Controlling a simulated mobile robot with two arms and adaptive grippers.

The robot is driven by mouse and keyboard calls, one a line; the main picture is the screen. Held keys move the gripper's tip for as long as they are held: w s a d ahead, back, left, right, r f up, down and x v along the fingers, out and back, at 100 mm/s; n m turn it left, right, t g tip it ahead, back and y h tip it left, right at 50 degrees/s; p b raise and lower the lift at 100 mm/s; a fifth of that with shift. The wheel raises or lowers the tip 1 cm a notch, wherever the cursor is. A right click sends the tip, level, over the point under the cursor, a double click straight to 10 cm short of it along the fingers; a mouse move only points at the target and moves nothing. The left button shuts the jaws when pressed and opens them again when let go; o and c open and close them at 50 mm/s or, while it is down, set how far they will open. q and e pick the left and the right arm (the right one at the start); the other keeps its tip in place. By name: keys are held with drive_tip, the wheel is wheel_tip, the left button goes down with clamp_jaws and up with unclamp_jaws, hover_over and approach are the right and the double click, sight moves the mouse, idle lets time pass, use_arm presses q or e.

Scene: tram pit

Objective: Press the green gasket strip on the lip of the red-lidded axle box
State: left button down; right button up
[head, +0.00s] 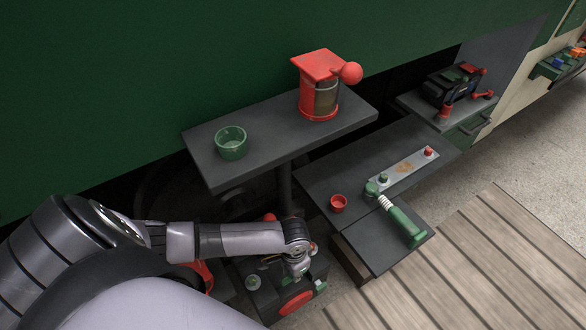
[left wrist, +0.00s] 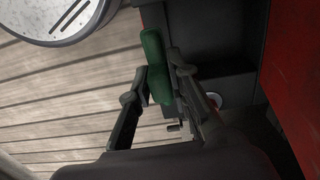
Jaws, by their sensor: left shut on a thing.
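My left gripper (head: 299,272) is at the dark axle box (head: 262,300) in the lower middle of the head view. In the left wrist view its two fingers (left wrist: 160,76) are shut on the green gasket strip (left wrist: 152,60), which stands out beyond the fingertips. The dark box edge lies close behind the strip; I cannot tell whether they touch. A red panel (left wrist: 287,90), perhaps the lid, fills the right side of that view. In the head view my arm hides much of the box, and a red part (head: 206,277) shows beside it. My right gripper is out of view.
A grey shelf (head: 265,130) above holds a green cup (head: 231,146) and a red lidded canister (head: 320,85). Wooden decking (head: 470,260) is clear at right.

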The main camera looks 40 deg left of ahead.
use_arm(q)
drive_tip(key=shift+s+f, duration=0.15)
drive_tip(key=shift+s, duration=0.1)
drive_tip(key=shift+p, duration=0.5)
drive_tip(key=b, duration=0.4)
hover_over(293, 286)
wheel_tip(293, 286, down, 5)
drive_tip(key=shift+s+f, duration=0.1)
drive_tip(key=shift+f, duration=0.1)
wheel_tip(293, 286, down, 2)
drive_tip(key=shift+b, duration=0.5)
drive_tip(key=shift+f, duration=0.35)
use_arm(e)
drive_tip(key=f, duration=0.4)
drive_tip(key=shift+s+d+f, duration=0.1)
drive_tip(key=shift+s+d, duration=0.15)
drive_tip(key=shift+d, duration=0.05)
use_arm(q)
drive_tip(key=shift+f+b, duration=0.2)
drive_tip(key=shift+b, duration=0.1)
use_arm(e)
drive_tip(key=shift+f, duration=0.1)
use_arm(q)
drive_tip(key=c, duration=1.4)
unclamp_jaws()
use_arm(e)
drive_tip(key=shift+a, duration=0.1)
